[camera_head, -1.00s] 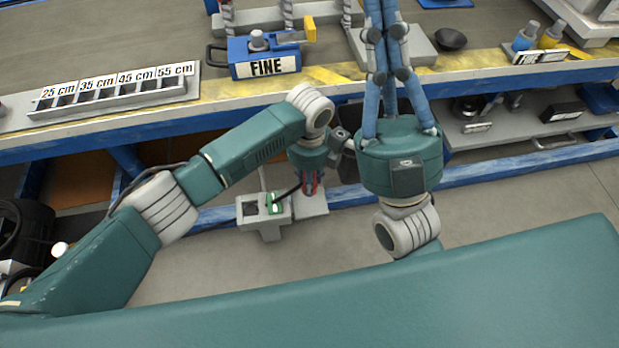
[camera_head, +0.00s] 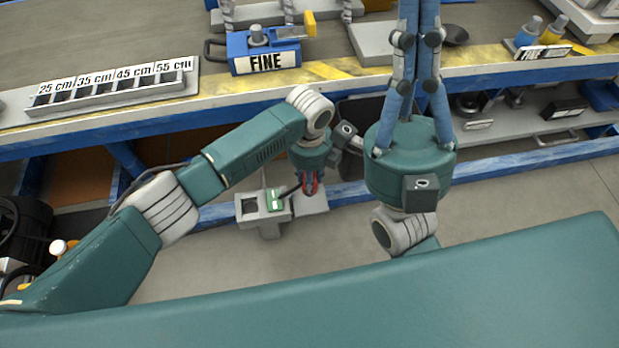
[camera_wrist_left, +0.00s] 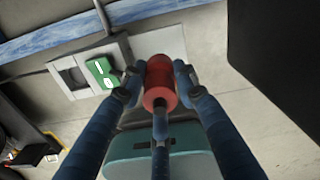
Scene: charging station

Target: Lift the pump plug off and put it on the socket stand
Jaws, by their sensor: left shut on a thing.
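My left gripper (camera_head: 311,188) points down and is shut on the red pump plug (camera_wrist_left: 160,82). In the left wrist view the plug sits between the dark blue fingers. In the head view only slivers of red show between them. A grey socket stand (camera_head: 247,221), with a square dark opening and a green label, is just left of the gripper. The stand also shows at upper left in the left wrist view (camera_wrist_left: 65,62). The plug is apart from the opening. My right gripper (camera_head: 417,70) points away over the table edge; its fingertips are cut off at the top.
A pale flat block (camera_head: 313,204) is under the left gripper. The blue-edged workbench (camera_head: 180,124) stands above, with a slotted length rack (camera_head: 115,100) and a blue FINE box (camera_head: 265,66). Open floor lies in front.

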